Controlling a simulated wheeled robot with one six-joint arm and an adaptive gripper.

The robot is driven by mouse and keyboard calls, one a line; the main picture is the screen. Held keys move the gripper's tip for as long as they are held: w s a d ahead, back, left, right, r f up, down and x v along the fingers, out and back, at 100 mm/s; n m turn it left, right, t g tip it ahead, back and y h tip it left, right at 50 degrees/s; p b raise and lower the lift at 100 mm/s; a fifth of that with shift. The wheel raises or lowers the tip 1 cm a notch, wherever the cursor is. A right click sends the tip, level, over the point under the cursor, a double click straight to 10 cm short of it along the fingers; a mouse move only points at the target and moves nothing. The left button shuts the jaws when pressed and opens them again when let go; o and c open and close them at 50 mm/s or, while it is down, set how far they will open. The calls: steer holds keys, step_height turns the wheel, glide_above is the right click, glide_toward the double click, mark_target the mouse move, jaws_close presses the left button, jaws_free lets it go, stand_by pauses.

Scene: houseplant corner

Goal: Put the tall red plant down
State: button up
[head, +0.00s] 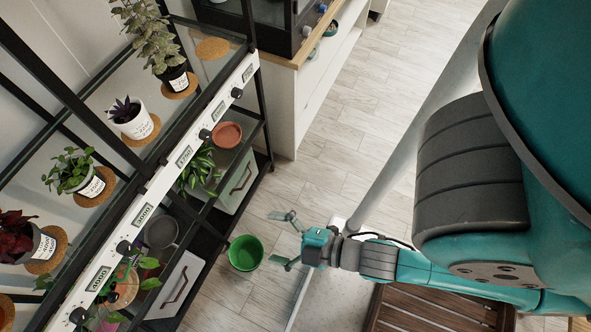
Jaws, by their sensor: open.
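A plant with dark red leaves (15,227) stands in a grey labelled pot (45,246) on the shelf at the left edge, partly cut off by the frame. A tall plant with grey-green leaves (150,38) stands in a black labelled pot on the same shelf at the upper left. I cannot tell which of the two is the one named. My gripper (283,240) is open and empty. It is out over the floor, to the right of the shelf unit and apart from both plants.
A green pot (245,252) is just left of my gripper. The shelf (112,178) has a black frame, cork coasters and numbered labels; an empty coaster (212,48) is at its top. Lower shelves hold more plants and pots. A white cabinet (318,85) stands behind; the wooden floor between is open.

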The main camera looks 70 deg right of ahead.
steer(key=s+d+r+m+h, duration=0.2)
steer(key=s+d+r+m, duration=0.1)
steer(key=s+m, duration=0.5)
steer(key=shift+s+r+m, duration=0.15)
steer(key=shift+r+m, duration=0.5)
steer(key=shift+m, duration=0.35)
